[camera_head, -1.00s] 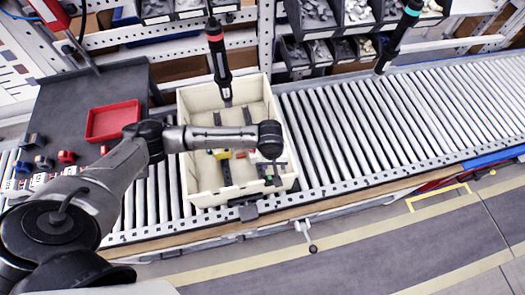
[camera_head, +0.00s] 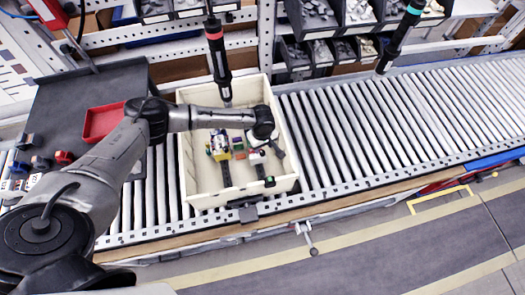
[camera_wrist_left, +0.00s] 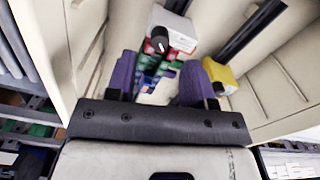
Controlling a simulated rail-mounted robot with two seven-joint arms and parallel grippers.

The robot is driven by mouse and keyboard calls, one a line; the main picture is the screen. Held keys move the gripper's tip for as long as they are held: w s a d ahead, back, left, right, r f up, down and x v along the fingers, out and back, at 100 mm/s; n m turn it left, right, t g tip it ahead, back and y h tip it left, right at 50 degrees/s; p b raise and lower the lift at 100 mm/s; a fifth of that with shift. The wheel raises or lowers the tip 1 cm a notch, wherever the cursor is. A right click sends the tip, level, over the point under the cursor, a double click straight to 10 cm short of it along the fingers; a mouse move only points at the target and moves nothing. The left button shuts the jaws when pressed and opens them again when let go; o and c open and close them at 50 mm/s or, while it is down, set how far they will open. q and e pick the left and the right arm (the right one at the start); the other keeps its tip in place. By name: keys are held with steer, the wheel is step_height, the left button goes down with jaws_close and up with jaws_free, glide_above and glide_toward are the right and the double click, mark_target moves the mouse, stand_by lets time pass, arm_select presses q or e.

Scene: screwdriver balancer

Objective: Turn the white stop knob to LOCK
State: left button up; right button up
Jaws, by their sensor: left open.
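A white block (camera_wrist_left: 171,27) with a round black knob (camera_wrist_left: 160,39) on its face lies in the cream bin, at the far end of a dark strip, in the left wrist view. It also seems to show as a small white patch in the head view (camera_head: 256,156). I cannot read any LOCK marking. My left gripper (camera_wrist_left: 157,77) is open, its two purple fingers apart on either side of red, green and blue parts. The white block is just beyond the fingertips. In the head view my wrist partly covers the gripper. My right gripper is not in view.
The cream bin's wall (camera_head: 230,197) surrounds the gripper area. A yellow part (camera_wrist_left: 220,76) sits beside one finger. A hanging screwdriver (camera_head: 217,55) is close behind my wrist; another (camera_head: 400,35) hangs farther right. The roller conveyor (camera_head: 400,120) is clear to the right.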

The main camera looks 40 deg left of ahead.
mark_target(262, 152)
arm_select(q)
steer(key=shift+f, duration=2.4)
steer(key=shift+c, duration=0.3)
